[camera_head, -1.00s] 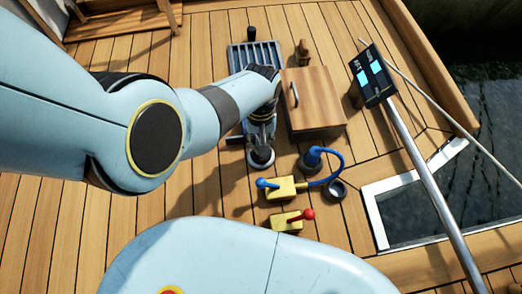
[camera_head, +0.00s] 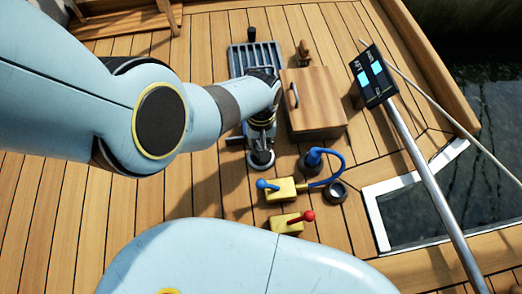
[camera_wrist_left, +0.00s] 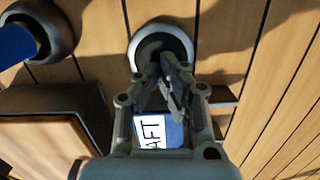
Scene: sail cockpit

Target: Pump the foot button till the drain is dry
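A round black foot button (camera_wrist_left: 160,47) with a pale metal ring is set in the deck; in the head view its ring (camera_head: 260,160) shows just below my left gripper (camera_head: 262,143). In the left wrist view, my left gripper (camera_wrist_left: 166,66) has its fingers together with nothing between them, and the tips overlap the button's near part. I cannot tell whether they press it. A blue-and-white AFT label (camera_wrist_left: 155,133) shows behind the fingers. The slatted drain grate (camera_head: 250,55) lies farther back, partly hidden by my arm. Whether it holds water is unclear. My right gripper is not in view.
A wooden hatch box (camera_head: 315,103) stands right of the button. A blue hose (camera_head: 342,163), yellow boxes with blue (camera_head: 280,189) and red levers (camera_head: 286,223) sit nearer. A pole-mounted AFT display (camera_head: 373,76) and an open water well (camera_head: 435,205) are at right.

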